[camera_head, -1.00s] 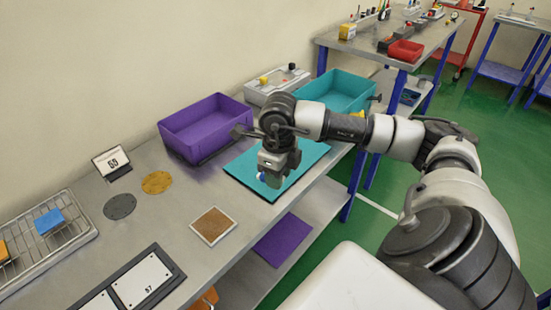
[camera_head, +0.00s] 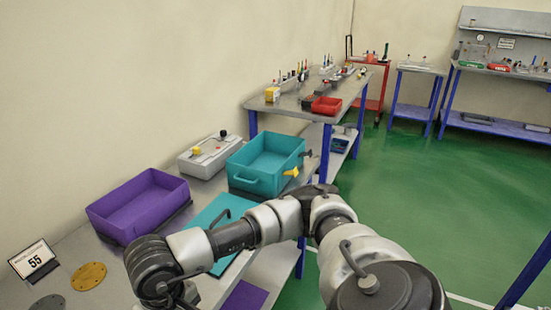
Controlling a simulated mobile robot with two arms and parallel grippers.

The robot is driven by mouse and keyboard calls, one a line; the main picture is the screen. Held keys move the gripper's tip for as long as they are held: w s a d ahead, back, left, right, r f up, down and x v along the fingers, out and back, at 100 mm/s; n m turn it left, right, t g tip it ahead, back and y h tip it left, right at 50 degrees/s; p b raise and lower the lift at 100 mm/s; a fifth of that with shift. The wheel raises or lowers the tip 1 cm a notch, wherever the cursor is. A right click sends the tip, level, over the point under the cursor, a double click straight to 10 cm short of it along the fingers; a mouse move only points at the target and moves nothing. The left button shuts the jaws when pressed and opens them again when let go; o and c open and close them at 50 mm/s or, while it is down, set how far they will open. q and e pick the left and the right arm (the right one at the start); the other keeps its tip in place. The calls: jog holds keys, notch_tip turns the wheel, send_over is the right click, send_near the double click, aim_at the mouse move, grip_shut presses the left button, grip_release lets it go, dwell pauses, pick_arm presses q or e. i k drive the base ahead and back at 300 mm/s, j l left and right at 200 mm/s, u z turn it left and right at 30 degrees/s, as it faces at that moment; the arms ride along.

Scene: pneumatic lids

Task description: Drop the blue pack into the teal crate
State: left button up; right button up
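The teal crate (camera_head: 256,184) stands open near the far end of the near bench. The part of its inside that I can see is empty. My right arm comes in from the lower right and bends down over the near bench, left of and nearer than the crate. Its wrist is at the bottom edge, and the gripper fingers are cut off below the picture, so I cannot see what they hold. No blue pack shows in this view. My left gripper is not in view.
A sign (camera_head: 34,260) stands at the left. A second bench (camera_head: 290,106) holds a red bin (camera_head: 326,105).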

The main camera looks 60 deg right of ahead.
aim_at(273, 171)
jog(key=z, duration=1.85)
